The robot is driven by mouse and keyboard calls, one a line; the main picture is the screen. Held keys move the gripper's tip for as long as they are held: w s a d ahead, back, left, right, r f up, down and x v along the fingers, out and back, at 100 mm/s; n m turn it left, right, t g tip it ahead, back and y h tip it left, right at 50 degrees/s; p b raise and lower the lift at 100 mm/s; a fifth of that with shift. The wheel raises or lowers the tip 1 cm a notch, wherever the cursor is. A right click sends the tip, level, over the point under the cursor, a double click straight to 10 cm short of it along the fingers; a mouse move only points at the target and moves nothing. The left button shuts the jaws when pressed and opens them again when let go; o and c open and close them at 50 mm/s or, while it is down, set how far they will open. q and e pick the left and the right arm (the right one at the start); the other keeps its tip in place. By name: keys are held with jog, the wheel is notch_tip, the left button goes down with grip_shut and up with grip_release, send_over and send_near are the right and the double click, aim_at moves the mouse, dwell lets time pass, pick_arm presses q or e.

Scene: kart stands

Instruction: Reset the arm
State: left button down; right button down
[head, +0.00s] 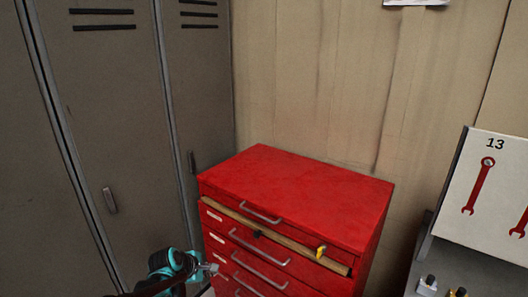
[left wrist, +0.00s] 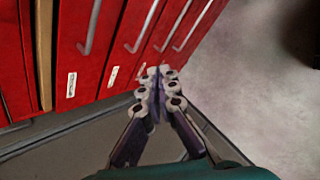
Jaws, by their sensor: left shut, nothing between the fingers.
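My left gripper (head: 208,268) is low in the head view, in front of the left side of the red tool cabinet (head: 300,180). Its fingers meet and hold nothing in the left wrist view (left wrist: 157,75). The cabinet drawers fill the upper left of that view, with the gripper close in front of them; I cannot tell whether it touches. My right gripper is in neither view.
Grey lockers (head: 110,130) stand left of the cabinet, and a beige wall (head: 310,80) is behind it. At right, a board marked 13 with red wrenches (head: 480,188) stands over a grey surface with small items (head: 428,283). Bare floor (left wrist: 255,80) shows right of the gripper in the wrist view.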

pick_arm(q)
jog(key=s+r+m+y, duration=0.2)
jog(key=s+r+m, duration=0.65)
jog(key=s, duration=0.45)
jog(key=s+m+y, duration=0.1)
jog(key=s+m, duration=0.9)
jog(key=s, duration=0.3)
jog(key=shift+s+a+f+m, duration=0.15)
jog(key=shift+s+f+m, duration=0.1)
jog(key=shift+s+m, duration=0.1)
